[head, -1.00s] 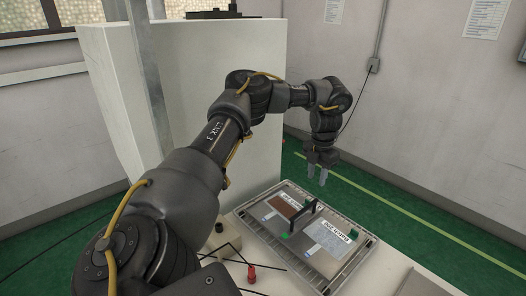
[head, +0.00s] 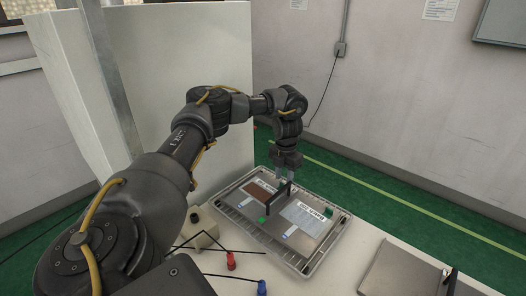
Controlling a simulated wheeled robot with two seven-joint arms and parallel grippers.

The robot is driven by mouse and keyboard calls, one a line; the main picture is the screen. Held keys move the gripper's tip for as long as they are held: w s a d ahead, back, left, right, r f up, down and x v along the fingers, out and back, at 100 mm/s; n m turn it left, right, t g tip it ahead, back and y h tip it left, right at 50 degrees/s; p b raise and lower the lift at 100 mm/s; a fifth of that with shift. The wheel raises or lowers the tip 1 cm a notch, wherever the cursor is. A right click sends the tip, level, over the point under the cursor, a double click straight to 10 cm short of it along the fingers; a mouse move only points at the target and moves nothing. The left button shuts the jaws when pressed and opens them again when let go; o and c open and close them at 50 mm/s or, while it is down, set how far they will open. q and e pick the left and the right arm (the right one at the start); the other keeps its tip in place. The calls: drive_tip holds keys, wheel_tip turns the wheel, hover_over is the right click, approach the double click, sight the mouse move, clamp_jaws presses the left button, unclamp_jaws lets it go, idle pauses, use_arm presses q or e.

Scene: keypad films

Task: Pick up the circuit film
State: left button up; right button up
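A shallow grey tray (head: 329,247) on the white table holds two film places side by side. The copper-brown film (head: 259,189), which seems to be the circuit film, lies in the left one. A pale film (head: 302,213) lies in the right one. Their labels are too small to read surely. A black upright bar (head: 278,198) stands between them. My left gripper (head: 286,178) points down over the tray's far side, behind the bar, with its fingers apart and nothing seen between them. Contact with the tray cannot be told. My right gripper is out of view.
A red plug (head: 231,261) and a blue plug (head: 262,287) with black leads are near the tray's front. A beige box (head: 200,229) stands left of it. A grey plate (head: 400,270) lies at right, with clear table between.

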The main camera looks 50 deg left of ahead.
use_arm(q)
wheel_tip(320, 180, down, 3)
drive_tip(key=shift+a+r, duration=0.1)
drive_tip(key=shift+a, duration=0.05)
drive_tip(key=shift+c, duration=0.6)
drive_tip(key=c, duration=0.5)
drive_tip(key=shift+c, duration=0.6)
drive_tip(key=shift+r, duration=0.2)
wheel_tip(320, 180, up, 8)
drive_tip(key=shift+r+p, duration=0.15)
drive_tip(key=shift+p, duration=0.45)
drive_tip(key=shift+r, duration=0.7)
